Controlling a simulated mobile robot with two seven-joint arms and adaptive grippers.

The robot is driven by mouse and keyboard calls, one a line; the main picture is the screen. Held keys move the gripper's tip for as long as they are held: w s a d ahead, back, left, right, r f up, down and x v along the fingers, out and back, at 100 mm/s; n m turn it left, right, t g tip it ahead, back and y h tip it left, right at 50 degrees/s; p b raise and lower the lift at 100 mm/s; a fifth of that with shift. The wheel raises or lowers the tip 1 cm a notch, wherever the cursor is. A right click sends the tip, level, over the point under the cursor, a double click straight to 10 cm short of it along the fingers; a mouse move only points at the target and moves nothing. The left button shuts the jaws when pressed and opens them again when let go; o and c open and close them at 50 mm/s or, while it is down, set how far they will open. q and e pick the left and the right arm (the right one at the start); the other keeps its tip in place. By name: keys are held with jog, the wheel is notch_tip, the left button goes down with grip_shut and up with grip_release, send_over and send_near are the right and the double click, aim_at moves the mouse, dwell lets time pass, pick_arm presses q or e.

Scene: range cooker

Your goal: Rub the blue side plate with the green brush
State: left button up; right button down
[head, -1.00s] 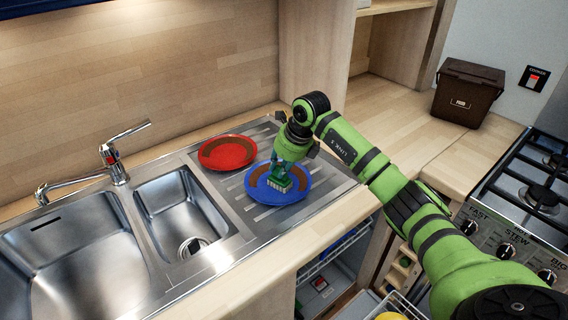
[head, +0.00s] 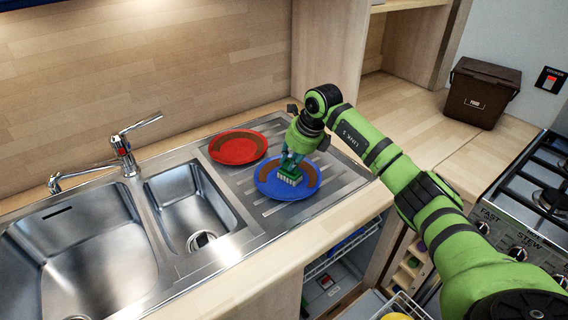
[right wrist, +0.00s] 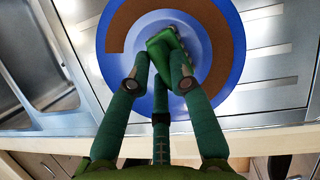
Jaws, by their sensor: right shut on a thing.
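The blue side plate (head: 267,187) lies on the ribbed steel drainer, with a brown band of dirt on its rim. It fills much of the right wrist view (right wrist: 228,103), where the brown band curves along the top and right and stops at the left. My right gripper (head: 291,160) comes down over the plate and is shut on the green brush (head: 290,173), bristles down. The brush also shows between the fingers in the right wrist view (right wrist: 160,45). It is over the plate's middle and seems to touch it. My left gripper is out of view.
A red plate (head: 238,150) with a brown band lies beside the blue one, at its left. The sink bowls (head: 85,250) and tap (head: 122,155) are further left. A brown food bin (head: 481,92) and the cooker (head: 530,200) stand at the right.

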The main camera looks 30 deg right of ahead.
jog(key=shift+d+f, duration=0.2)
jog(key=shift+d, duration=0.2)
jog(key=shift+d+r, duration=0.1)
jog(key=shift+r, duration=0.1)
jog(key=shift+s+a+r+p, duration=0.15)
jog(key=shift+a+p, duration=0.4)
jog(key=shift+a, duration=1.35)
jog(key=shift+r, duration=0.1)
jog(key=shift+r+p, duration=1.95)
jog(key=shift+r, duration=1)
notch_tip(320, 180, up, 3)
jog(key=shift+p, duration=0.95)
